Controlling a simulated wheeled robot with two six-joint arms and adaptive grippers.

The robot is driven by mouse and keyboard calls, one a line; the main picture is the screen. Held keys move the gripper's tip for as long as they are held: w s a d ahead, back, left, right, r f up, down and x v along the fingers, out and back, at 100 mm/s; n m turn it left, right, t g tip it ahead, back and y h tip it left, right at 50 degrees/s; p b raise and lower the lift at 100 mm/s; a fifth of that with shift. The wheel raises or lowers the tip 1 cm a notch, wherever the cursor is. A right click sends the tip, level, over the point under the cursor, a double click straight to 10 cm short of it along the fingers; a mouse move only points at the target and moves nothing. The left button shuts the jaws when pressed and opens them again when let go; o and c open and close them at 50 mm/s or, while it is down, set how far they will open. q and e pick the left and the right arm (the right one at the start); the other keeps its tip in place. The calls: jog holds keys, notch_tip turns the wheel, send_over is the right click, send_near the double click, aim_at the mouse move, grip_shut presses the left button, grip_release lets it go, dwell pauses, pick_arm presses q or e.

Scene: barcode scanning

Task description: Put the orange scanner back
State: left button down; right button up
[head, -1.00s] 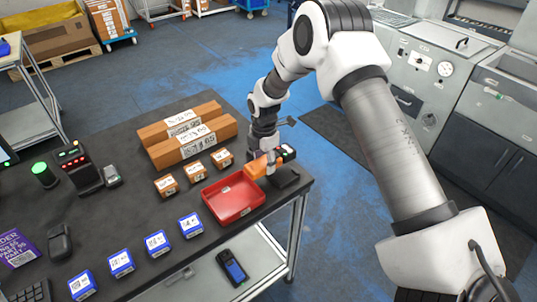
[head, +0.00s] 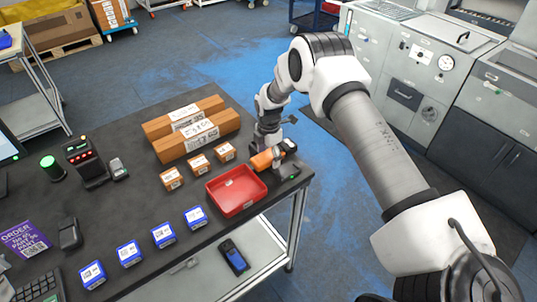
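The orange scanner (head: 262,160), with a dark head on its right, is at the right end of the dark table, just above or on a small black stand (head: 288,172). I cannot tell whether it touches the stand. My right gripper (head: 277,157) reaches down to it from behind, with a grey finger across the scanner's front. The gripper looks shut on the scanner; the far finger is hidden. My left gripper is out of view.
A red tray (head: 237,207) sits directly left of the stand. Small brown boxes (head: 198,164), long cartons (head: 213,134) and blue-white boxes (head: 163,236) stand on the table. A scanner device with red lights (head: 86,165) and a green lamp (head: 53,168) are at left.

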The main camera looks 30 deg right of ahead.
aim_at(268, 155)
jog(key=shift+r, duration=0.2)
jog(key=shift+w+r, duration=0.1)
jog(key=shift+r, duration=0.1)
notch_tip(268, 155, up, 12)
jog(key=b, duration=0.4)
jog(key=shift+f, duration=0.2)
